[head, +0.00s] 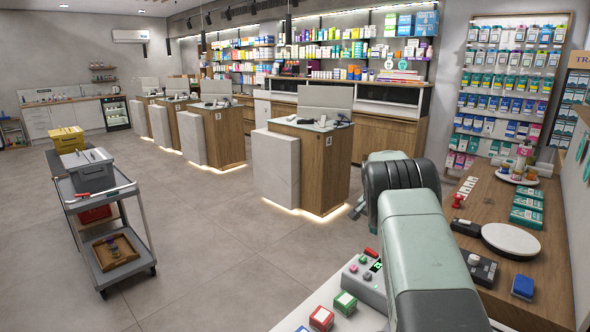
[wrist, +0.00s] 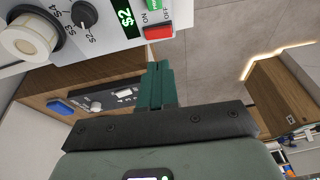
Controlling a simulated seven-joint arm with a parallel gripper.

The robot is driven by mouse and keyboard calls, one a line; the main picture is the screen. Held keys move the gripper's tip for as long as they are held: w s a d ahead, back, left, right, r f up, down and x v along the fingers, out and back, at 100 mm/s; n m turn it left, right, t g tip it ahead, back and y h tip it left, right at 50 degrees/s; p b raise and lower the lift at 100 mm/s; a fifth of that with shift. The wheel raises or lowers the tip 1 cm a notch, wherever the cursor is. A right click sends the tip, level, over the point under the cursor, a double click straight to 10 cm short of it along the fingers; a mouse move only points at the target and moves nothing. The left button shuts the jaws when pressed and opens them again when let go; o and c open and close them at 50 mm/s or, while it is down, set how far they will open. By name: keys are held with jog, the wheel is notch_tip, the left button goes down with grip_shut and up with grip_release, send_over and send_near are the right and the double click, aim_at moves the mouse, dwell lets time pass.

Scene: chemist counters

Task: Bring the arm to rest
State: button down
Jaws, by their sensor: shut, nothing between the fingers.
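My arm (head: 425,255) rises in the front right of the head view, bent at a joint near the top. My gripper cannot be made out in the head view. In the wrist view my gripper (wrist: 160,70) shows its dark green fingers together, with nothing between them. The fingers point toward a control box (wrist: 105,48) with a black knob, a green display reading S2, and a red OFF switch (wrist: 158,32). The fingertips look apart from the box.
A wooden counter (head: 460,212) runs along the right, with a white round plate (head: 510,241), a blue block (head: 522,287) and several green boxes. A grey trolley (head: 140,225) stands left. Open floor lies between.

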jog(key=x, duration=0.3)
jog(key=shift+w+a+f, duration=0.1)
jog(key=shift+w, duration=0.15)
jog(key=shift+r+g+h, duration=0.25)
jog(key=shift+g+h, duration=0.15)
jog(key=v, duration=0.6)
jog(key=shift+r, duration=0.2)
jog(key=shift+a+f, duration=0.1)
